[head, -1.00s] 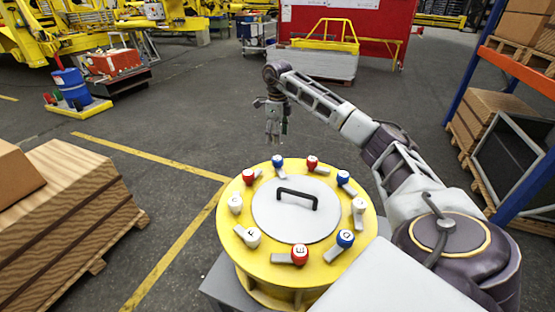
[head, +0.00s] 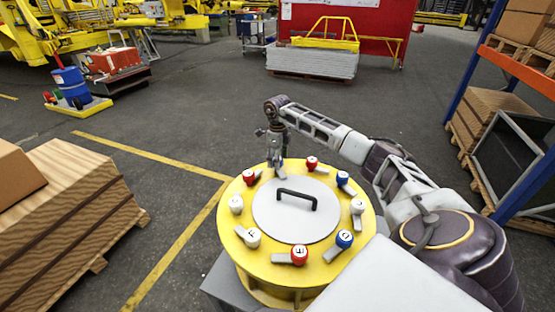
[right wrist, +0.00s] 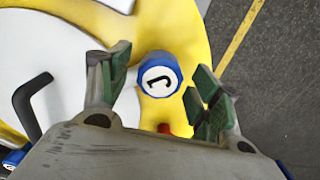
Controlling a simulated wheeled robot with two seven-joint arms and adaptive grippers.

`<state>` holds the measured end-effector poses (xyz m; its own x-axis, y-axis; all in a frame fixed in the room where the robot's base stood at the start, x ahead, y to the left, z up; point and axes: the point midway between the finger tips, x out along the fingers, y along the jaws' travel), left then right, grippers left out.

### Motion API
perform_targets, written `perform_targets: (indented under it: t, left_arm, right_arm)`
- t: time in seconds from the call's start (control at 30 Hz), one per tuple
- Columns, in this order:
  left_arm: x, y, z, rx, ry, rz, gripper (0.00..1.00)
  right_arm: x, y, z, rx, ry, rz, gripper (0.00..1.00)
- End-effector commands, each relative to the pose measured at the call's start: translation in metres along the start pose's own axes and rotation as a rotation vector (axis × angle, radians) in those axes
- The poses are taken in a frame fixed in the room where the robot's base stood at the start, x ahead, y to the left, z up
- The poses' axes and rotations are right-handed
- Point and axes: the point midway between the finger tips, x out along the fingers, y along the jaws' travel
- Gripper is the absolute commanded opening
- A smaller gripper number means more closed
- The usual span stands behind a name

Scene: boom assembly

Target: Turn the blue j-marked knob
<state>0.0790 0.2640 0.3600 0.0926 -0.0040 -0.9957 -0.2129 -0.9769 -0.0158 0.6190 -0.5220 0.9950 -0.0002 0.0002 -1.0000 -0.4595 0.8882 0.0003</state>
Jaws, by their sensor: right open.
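The blue j-marked knob (right wrist: 159,74) is on the yellow ring of the round panel, its letter facing my right wrist camera. My right gripper (head: 281,160) is at the far side of the panel, pointing down over this knob and hiding much of it in the head view. In the right wrist view, the green-padded fingers are open on either side of the knob, with a gap visible on both sides. My left gripper is not in view.
The panel (head: 238,252) carries several other red, white and blue knobs, with a red knob (head: 312,162) close to the right of the gripper. A black handle (head: 297,193) rises from the grey centre lid. Boxes (head: 70,215) stand left; shelving stands right.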

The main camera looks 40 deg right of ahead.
Motion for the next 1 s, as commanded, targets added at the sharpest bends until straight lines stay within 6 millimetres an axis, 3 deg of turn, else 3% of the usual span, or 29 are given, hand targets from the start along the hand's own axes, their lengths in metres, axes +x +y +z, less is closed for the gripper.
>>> perform_targets:
  t: [0.43, 0.77, 1.0]
  left_arm:
    - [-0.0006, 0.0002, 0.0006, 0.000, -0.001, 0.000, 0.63]
    - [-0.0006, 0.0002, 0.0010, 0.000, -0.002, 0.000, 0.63]
    - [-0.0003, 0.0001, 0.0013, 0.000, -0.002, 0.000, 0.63]
  right_arm:
    - [0.0060, 0.0001, -0.0001, 0.000, 0.000, 0.000, 0.62]
    - [0.0058, 0.0001, 0.0000, -0.001, 0.000, 0.000, 0.20]
    - [0.0057, 0.0000, -0.0001, -0.010, 0.000, -0.001, 0.18]
